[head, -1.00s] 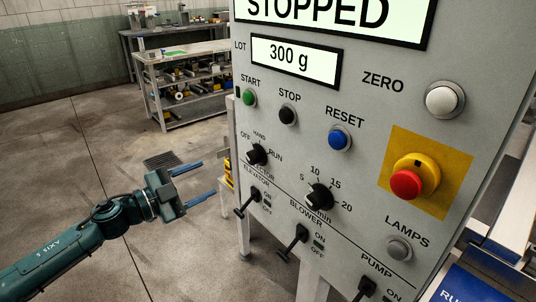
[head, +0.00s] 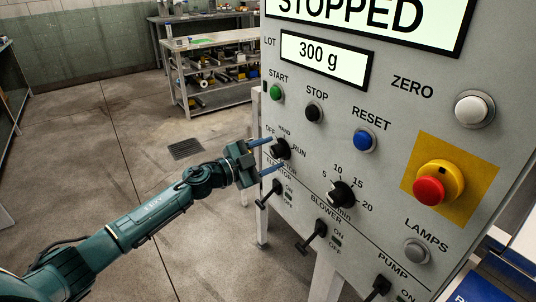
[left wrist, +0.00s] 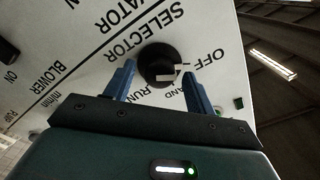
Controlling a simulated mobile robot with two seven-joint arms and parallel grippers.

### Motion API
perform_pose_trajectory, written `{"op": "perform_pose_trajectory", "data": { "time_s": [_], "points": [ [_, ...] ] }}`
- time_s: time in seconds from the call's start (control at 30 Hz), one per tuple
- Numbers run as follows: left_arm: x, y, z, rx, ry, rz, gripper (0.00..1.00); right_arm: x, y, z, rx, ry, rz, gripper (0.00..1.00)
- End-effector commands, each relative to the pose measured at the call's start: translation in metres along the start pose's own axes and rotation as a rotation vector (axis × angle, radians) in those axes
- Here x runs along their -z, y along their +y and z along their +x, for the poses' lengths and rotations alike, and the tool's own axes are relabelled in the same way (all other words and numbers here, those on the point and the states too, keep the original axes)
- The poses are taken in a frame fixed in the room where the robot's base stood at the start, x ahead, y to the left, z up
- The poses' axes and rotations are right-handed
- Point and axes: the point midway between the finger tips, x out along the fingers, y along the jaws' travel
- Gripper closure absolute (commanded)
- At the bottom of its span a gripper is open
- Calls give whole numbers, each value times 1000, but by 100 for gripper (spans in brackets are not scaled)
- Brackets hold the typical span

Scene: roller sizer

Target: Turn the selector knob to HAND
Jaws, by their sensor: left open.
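The black selector knob (head: 281,149) is on the grey panel, with OFF on its left, HAND above and RUN on its right. It also shows in the left wrist view (left wrist: 158,64), where a pale mark on it points roughly towards the OFF side; its exact setting is hard to tell. My left gripper (head: 274,154) is open at the knob, one finger above and one below it. In the left wrist view its blue fingertips (left wrist: 158,72) lie on either side of the knob, with a gap visible. My right gripper is not in view.
The START (head: 277,92) and STOP (head: 314,112) buttons are above the knob. The ELEVATOR switch (head: 268,194) is just below, and the speed dial (head: 341,195) is to the right. A red emergency button (head: 430,191) is farther right. Open floor lies left.

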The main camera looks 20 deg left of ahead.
Motion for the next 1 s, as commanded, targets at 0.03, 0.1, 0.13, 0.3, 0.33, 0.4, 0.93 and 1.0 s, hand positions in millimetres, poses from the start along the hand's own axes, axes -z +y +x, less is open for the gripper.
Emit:
{"op": "perform_pose_trajectory", "data": {
  "time_s": [0.03, 0.1, 0.13, 0.3, 0.33, 0.4, 0.93, 1.0],
  "points": [
    [0, 0, 0, -1, 0, 0, 45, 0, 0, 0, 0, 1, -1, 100],
    [0, 0, 0, -1, 0, 0, 45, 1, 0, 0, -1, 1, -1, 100],
    [0, 0, 0, -1, 0, 0, 45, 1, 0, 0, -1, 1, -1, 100],
    [0, 0, 0, 0, 0, 0, 54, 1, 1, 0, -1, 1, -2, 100],
    [0, 0, 0, 0, 0, 0, 56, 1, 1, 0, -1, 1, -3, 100],
    [0, 0, 0, 0, 0, -1, 62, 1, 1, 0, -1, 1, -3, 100],
    [0, 0, 0, 0, 0, 11, 89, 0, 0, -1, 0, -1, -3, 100],
    [0, 0, 0, 0, 0, 26, 89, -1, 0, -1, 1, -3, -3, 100]
  ]
}}
